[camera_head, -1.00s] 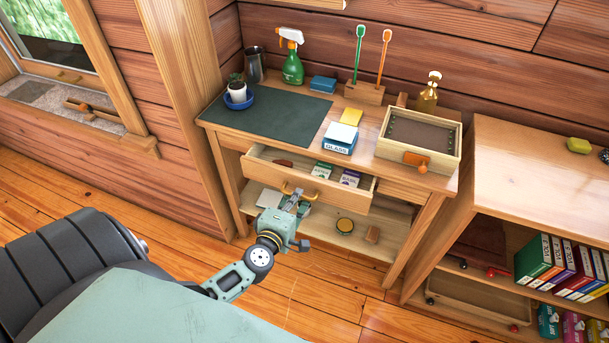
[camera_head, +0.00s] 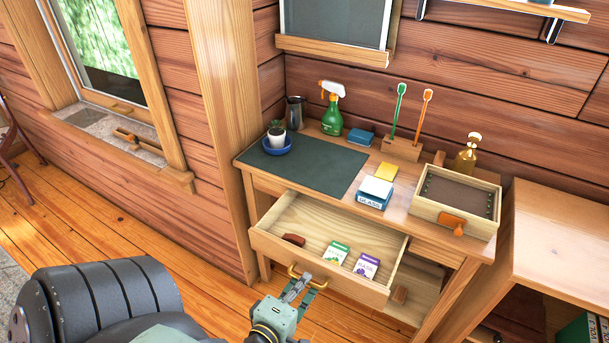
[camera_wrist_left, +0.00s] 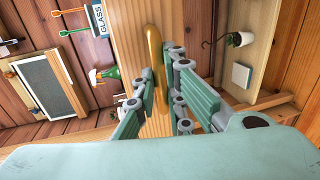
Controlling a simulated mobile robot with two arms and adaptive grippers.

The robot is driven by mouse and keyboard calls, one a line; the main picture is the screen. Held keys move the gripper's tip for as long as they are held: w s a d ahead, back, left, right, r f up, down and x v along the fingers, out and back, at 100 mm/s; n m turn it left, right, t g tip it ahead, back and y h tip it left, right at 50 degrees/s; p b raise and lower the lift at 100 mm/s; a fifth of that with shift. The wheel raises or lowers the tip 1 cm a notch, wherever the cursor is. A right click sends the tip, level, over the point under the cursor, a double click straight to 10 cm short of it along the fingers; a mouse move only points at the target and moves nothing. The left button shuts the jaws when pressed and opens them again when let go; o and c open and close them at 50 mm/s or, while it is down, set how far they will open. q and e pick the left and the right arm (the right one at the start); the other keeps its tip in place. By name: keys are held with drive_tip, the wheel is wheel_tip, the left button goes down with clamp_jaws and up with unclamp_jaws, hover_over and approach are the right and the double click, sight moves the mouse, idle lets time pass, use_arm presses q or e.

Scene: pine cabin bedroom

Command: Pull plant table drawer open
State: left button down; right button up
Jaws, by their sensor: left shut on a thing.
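The plant table (camera_head: 232,160) stands against the plank wall, and its drawer (camera_head: 318,273) is pulled well out. Inside the drawer lie a dark brown object (camera_head: 293,239), a green-and-white seed packet (camera_head: 336,252) and a purple-and-white packet (camera_head: 366,266). My left gripper (camera_head: 298,287) is at the drawer's front, shut on the brass handle (camera_head: 291,271). In the left wrist view the handle (camera_wrist_left: 155,65) runs between the fingers (camera_wrist_left: 158,105). My right gripper is not in view.
On the tabletop are a dark mat (camera_head: 325,165), a potted cactus (camera_head: 277,138), a green spray bottle (camera_head: 332,110), a wooden tray box (camera_head: 430,204) and a glass box (camera_head: 374,196). A shelf unit (camera_head: 560,230) stands close on the right.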

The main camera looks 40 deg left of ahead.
use_arm(q)
drive_tip(key=c, duration=1.8)
unclamp_jaws()
drive_tip(key=shift+s, duration=0.1)
drive_tip(key=v, duration=1.2)
